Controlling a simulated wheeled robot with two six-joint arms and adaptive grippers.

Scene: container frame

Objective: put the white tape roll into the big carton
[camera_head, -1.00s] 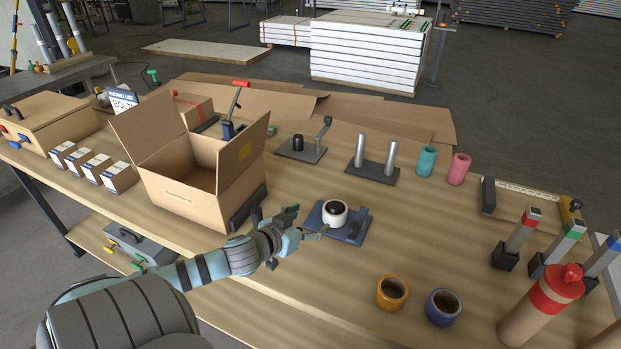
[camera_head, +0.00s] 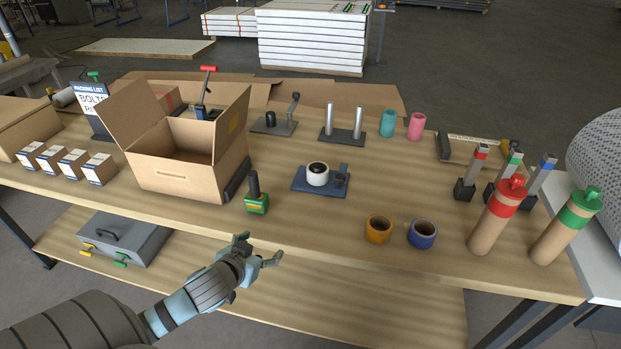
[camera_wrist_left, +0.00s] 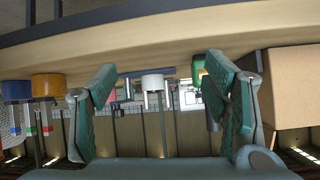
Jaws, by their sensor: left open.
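The white tape roll (camera_head: 318,175), with a dark centre, sits on a blue plate (camera_head: 300,186) in the middle of the table. It also shows in the left wrist view (camera_wrist_left: 153,82), between my open fingers but farther off. The big carton (camera_head: 176,183) stands open, flaps up, left of the roll; its side shows at the right of the left wrist view (camera_wrist_left: 290,88). My left gripper (camera_head: 260,252) is open and empty at the table's front edge, nearer me than the roll and apart from it. My right gripper is not in view.
A green-based tool with a dark handle (camera_head: 255,196) stands between carton and blue plate. An orange roll (camera_head: 379,229) and a blue roll (camera_head: 422,233) stand right of the plate. Small boxes (camera_head: 72,166) line the carton's left. The table front between tool and orange roll is clear.

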